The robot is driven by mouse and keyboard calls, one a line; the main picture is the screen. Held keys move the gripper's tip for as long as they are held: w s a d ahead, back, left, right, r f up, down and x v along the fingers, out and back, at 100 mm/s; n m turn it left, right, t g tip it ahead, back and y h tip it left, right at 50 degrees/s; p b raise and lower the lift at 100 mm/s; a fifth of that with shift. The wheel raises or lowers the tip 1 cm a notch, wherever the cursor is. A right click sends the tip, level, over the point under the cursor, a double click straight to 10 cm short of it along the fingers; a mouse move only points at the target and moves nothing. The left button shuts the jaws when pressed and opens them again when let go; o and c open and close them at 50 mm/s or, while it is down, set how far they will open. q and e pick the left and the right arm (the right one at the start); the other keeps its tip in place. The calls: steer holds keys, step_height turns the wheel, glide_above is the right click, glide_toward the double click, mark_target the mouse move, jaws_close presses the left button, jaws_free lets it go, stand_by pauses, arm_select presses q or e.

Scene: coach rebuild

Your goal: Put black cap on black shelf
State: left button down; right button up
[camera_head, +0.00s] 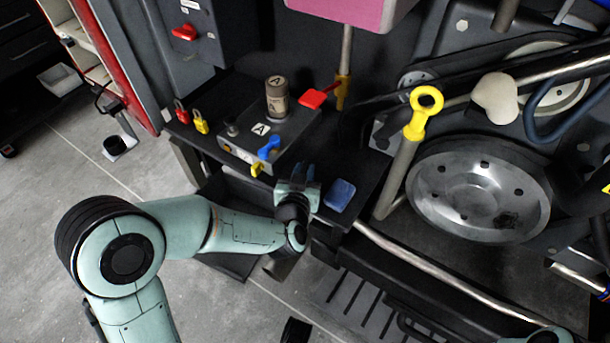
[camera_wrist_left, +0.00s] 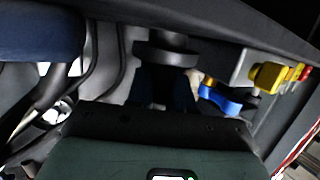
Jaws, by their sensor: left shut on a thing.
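The black shelf (camera_head: 362,163) runs along the machine in the head view and bears a control box. My left gripper (camera_head: 298,180) is at the shelf's front edge, left of a blue pad. It is shut on a dark round piece that looks like the black cap (camera_wrist_left: 167,52), seen between the fingers in the left wrist view. The cap is hard to make out in the head view, where the gripper covers it. I cannot tell whether the cap touches the shelf. My right gripper is not in view.
The blue pad (camera_head: 340,195) lies right of my left gripper. The grey control box (camera_head: 280,135) has a blue valve handle (camera_head: 269,148) facing me. Red (camera_head: 181,112) and yellow (camera_head: 201,122) padlocks stand at the left end. A metal rail (camera_head: 420,265) runs at lower right.

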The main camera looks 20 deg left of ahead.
arm_select(q)
steer(key=shift+f, duration=0.15)
steer(key=shift+f, duration=0.1)
steer(key=c, duration=1)
jaws_free()
